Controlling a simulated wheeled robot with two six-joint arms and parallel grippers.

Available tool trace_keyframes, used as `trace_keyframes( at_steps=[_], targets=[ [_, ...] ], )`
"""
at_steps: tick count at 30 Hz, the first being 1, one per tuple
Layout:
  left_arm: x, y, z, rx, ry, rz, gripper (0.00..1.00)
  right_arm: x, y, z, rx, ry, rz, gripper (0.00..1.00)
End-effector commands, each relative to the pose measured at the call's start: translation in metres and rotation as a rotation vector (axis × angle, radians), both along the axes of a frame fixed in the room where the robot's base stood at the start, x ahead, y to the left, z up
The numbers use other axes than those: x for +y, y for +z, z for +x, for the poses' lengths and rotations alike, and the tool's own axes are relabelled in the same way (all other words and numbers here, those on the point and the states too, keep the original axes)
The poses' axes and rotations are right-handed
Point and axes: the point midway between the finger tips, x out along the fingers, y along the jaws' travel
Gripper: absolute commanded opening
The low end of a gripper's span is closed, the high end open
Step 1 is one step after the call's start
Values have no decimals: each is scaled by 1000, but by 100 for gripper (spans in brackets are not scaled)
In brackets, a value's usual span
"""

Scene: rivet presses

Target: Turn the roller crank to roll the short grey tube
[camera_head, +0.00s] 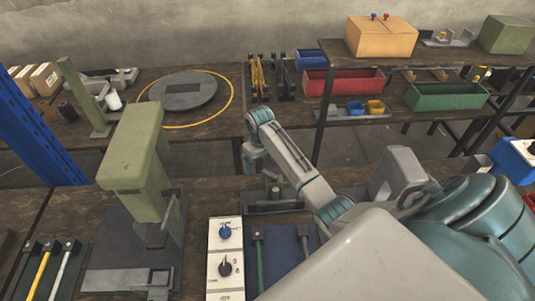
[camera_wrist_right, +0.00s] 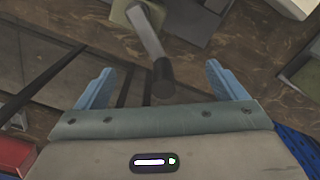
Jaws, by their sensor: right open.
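In the right wrist view, my right gripper (camera_wrist_right: 160,72) is open, its two blue fingers spread wide. A grey crank arm (camera_wrist_right: 147,30) with a dark round handle (camera_wrist_right: 163,80) reaches down between the fingers; a gap shows on both sides and neither finger touches it. In the head view my right arm reaches in from the right, and its wrist and gripper (camera_head: 252,156) are partly hidden behind the arm. A low dark device (camera_head: 272,203) with a small upright post stands just below it; I cannot tell whether this is the roller. I cannot make out the short grey tube. My left gripper is not in view.
A green press (camera_head: 140,160) stands on the left of the near bench, with a white switch panel (camera_head: 225,258) to its right. Tools lie on dark mats. A far bench carries a round grey plate (camera_head: 183,90), and a shelf holds red (camera_head: 342,82) and green (camera_head: 447,97) bins.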

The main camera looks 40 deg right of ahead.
Motion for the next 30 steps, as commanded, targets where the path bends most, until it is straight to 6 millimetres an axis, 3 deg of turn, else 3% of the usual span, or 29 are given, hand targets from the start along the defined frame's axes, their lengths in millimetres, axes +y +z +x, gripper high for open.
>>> trace_keyframes(
  at_steps=[10, 30],
  targets=[
    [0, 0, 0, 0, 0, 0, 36, 0, 6, 1, -2, 0, 0, 91],
    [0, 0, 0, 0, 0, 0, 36, 0, 68, 0, -1, 0, 0, 91]
  ],
)
